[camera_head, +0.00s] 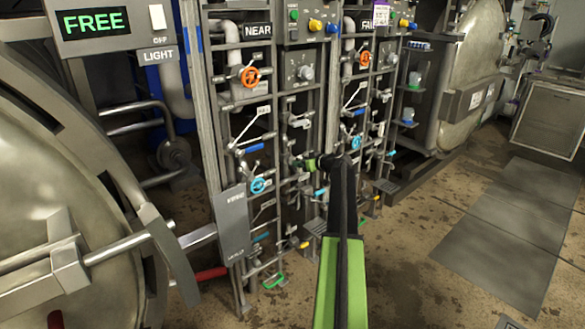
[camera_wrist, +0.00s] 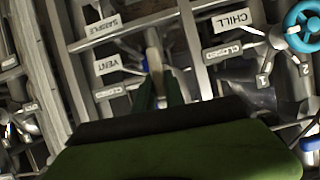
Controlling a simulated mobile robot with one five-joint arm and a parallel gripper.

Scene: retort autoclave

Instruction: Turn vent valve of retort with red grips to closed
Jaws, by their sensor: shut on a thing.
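In the wrist view, my gripper (camera_wrist: 160,86) has its dark green fingers closed around a pale beige lever handle (camera_wrist: 154,50) beside the plate marked VENT (camera_wrist: 108,65). A plate marked CLOSED (camera_wrist: 109,91) sits just below it. The fingers hide part of the handle. In the head view, my gripper (camera_head: 316,163) reaches into the pipe rack between the NEAR sign (camera_head: 258,30) and the FAR sign (camera_head: 369,25); the handle is too small to make out there. The retort (camera_head: 40,190) at the left has a red grip (camera_head: 212,273).
A blue handwheel (camera_wrist: 302,25) and a CHILL plate (camera_wrist: 232,19) lie right of my gripper. Orange handwheels (camera_head: 250,77) and several levers crowd the rack. A second retort (camera_head: 472,70) stands at the back right. The floor (camera_head: 440,200) right of the rack is clear.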

